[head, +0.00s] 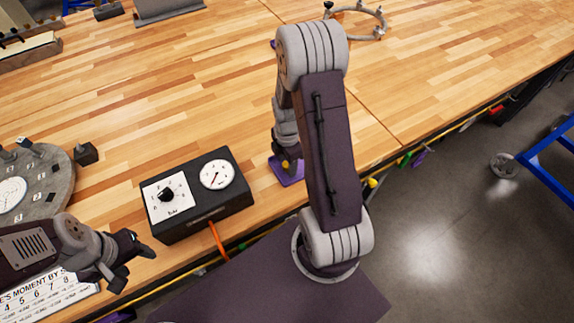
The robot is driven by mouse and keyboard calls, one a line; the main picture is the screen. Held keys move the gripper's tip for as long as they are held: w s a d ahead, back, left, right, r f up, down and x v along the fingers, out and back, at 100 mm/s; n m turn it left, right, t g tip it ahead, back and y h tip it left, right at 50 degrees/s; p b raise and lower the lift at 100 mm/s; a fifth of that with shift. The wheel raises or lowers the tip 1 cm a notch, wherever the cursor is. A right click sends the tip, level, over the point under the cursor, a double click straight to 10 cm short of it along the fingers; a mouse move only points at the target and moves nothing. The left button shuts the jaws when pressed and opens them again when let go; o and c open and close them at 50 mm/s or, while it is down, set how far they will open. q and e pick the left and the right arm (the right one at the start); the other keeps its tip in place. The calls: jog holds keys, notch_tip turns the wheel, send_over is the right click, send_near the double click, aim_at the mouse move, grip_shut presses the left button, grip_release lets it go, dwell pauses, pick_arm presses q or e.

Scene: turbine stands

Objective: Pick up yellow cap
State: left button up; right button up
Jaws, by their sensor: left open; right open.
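A small yellow piece (285,164), apparently the yellow cap, shows at a flat purple stand (291,178) on the wooden table, right of the black gauge box. My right gripper (289,155) points down at it from just above. It is open. The arm partly hides the spot, so I cannot tell whether the fingers touch the cap. My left gripper (134,261) is open and empty at the lower left, left of the gauge box, near the table's front edge.
The black box (212,212) with a dial and gauge stands between my grippers, an orange cable at its front. A round grey plate (45,185) lies at left. A grey ring fixture (372,22) stands at the back.

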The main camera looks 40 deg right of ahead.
jog(key=shift+s+a+r, duration=0.15)
jog(key=shift+s, duration=0.05)
grip_shut()
jog(key=shift+w, duration=0.1)
dwell(1.0)
